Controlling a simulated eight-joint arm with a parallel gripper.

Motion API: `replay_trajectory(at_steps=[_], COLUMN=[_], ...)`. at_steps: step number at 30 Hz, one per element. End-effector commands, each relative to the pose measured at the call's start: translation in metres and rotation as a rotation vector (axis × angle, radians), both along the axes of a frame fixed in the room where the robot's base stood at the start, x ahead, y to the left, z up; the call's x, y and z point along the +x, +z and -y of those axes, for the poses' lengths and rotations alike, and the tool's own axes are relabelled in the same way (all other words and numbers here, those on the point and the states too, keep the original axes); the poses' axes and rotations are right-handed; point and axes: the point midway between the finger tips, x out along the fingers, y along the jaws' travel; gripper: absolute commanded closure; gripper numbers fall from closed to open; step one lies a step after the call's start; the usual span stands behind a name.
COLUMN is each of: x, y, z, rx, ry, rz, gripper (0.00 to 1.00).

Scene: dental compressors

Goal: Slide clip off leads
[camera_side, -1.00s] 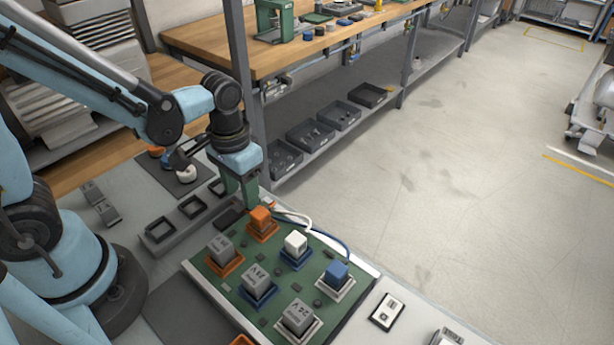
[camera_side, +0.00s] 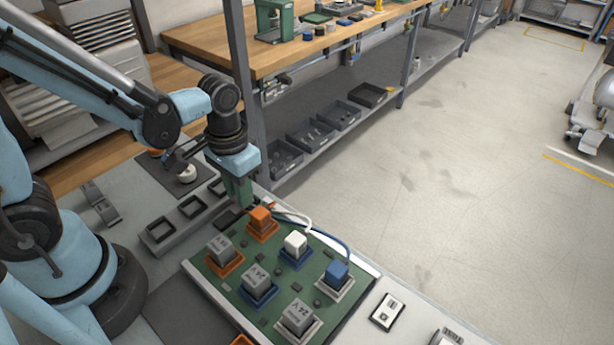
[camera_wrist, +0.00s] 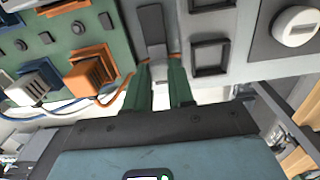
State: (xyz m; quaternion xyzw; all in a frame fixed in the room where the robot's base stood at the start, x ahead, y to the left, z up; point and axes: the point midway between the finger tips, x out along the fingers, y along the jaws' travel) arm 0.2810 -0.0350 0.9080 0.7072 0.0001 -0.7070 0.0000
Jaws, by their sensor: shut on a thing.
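My gripper (camera_wrist: 162,88) has its green fingers shut on the clip, which is mostly hidden between them. In the side view, my gripper (camera_side: 240,195) points down at the far left edge of the green board (camera_side: 277,262). Leads run from the plugs to this spot: a white lead (camera_side: 297,217), a blue lead (camera_side: 335,243) and an orange lead (camera_wrist: 120,92). Bits of orange show at the fingertips. The orange plug (camera_side: 260,217), white plug (camera_side: 295,243) and blue plug (camera_side: 337,273) sit in their sockets. Whether the leads still pass through the clip is hidden.
A dark flat piece (camera_wrist: 152,28) lies just beyond the fingertips. Grey square holders (camera_wrist: 212,56) stand beside it, with a round white-topped part (camera_wrist: 296,27) further right. Grey relay blocks (camera_side: 258,282) stand on the board. A shelf post (camera_side: 243,90) rises close behind my gripper.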

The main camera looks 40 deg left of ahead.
Motion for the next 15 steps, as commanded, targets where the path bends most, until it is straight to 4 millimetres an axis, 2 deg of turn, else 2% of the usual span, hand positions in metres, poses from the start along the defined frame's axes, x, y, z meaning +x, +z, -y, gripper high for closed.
replay_trajectory(at_steps=[7, 15], x=[-0.031, -0.041], y=[0.001, 0.0], z=[0.0, 0.0], rx=[-0.001, -0.001], ry=[0.0, 0.0], rz=[-0.001, -0.004], gripper=[1.0, 1.0])
